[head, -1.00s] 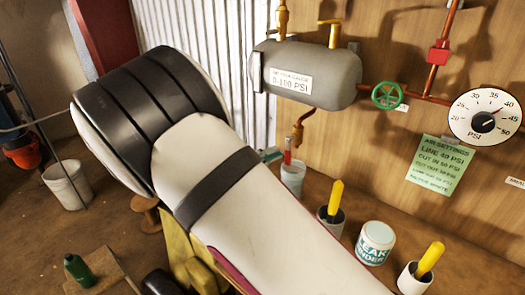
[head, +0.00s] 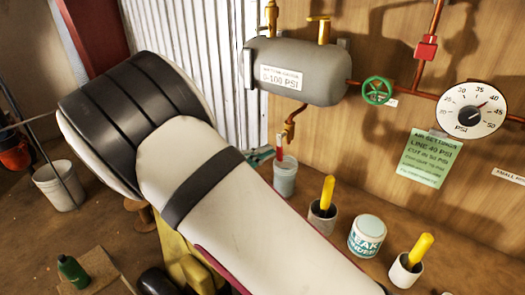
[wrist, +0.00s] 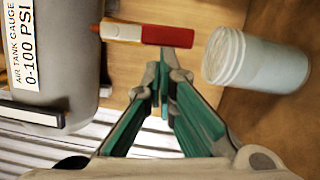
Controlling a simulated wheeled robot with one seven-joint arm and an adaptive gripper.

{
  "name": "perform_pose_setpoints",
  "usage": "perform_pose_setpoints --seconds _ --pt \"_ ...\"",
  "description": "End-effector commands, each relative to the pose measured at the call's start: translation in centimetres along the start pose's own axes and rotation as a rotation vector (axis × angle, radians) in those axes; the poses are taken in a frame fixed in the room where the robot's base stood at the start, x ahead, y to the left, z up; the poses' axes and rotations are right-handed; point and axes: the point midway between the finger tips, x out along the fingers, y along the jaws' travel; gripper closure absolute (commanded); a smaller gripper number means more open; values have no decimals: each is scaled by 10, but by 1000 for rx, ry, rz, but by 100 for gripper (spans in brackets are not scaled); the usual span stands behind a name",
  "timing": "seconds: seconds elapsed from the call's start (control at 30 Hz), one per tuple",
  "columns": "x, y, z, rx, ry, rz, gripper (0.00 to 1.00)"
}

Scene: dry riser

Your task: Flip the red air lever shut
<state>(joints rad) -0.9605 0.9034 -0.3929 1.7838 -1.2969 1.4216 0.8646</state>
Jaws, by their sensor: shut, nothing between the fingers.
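The red air lever (head: 280,146) hangs under the grey air tank (head: 300,72), by the copper drain pipe (head: 290,124) and above a grey cup (head: 285,177). In the wrist view the lever (wrist: 168,35) is a red grip on a paler stem, lying across the top of the picture. My gripper (wrist: 163,88) is shut and empty, with its teal-sided fingers pointing towards the lever. Its tips look just short of the red grip; I cannot tell whether they touch. In the head view my arm hides most of the gripper, and only a teal bit shows left of the lever.
The cup (wrist: 224,55) is close to the right of the fingers in the wrist view. Yellow-handled pots (head: 322,214) and a leak-finder tub (head: 367,236) stand along the bench. A green valve wheel (head: 377,91) and a pressure gauge (head: 471,109) are on the wall.

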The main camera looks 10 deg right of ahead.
Motion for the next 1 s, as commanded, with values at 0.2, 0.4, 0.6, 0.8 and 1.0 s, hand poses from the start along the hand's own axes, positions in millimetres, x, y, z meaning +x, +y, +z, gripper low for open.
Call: perform_pose_setpoints --seconds 0.2,0.4,0.6,0.8,1.0 --pt "0 -2 2 -44 0 11 100" --pt "1 -4 6 -111 -1 29 100" --pt "3 -9 13 -247 -1 62 100" --pt "5 -13 23 -429 -1 108 100" --pt "8 -16 34 -614 -2 154 100"
